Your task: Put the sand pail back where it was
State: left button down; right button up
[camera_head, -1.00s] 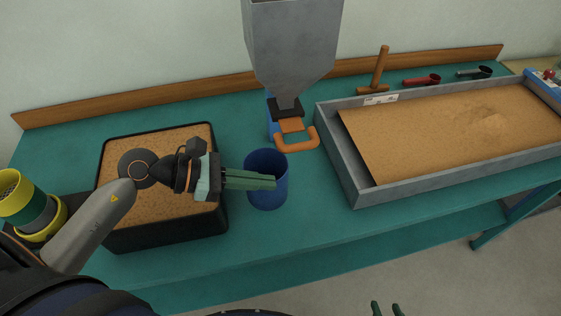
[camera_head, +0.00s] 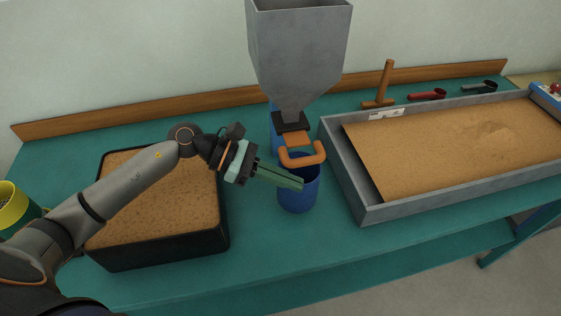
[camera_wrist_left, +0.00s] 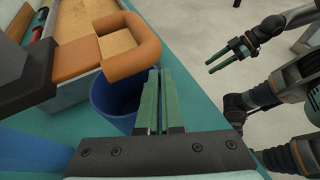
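The sand pail (camera_head: 297,199) is a blue, open-topped bucket just in front of and partly below the hopper's orange handle (camera_head: 303,156). It looks upright; I cannot tell whether its base touches the table. My left gripper (camera_head: 292,180) reaches in from the left, its green fingers nearly together across the pail's near rim, and seems shut on it. In the left wrist view the pail (camera_wrist_left: 113,103) shows left of the fingers (camera_wrist_left: 158,100), which hide part of its rim. My right gripper (camera_wrist_left: 227,57) shows in the left wrist view, open and empty, away from the table.
The grey hopper (camera_head: 299,58) stands over the pail. A black box of sand (camera_head: 218,240) is at left; a grey sand tray (camera_head: 365,213) is close at right. The table front (camera_head: 270,245) is clear.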

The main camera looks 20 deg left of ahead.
aim_at(280, 163)
pick_arm(q)
jog(key=w+a+f+p, duration=0.1)
jog(key=w+a+f, duration=0.2)
jog(key=w, duration=0.3)
jog(key=shift+w+a+f, duration=0.25)
jog(key=shift+w+a, duration=0.05)
jog(key=shift+a, duration=0.4)
jog(key=shift+f, duration=0.15)
jog(key=c, duration=1.1)
grip_release()
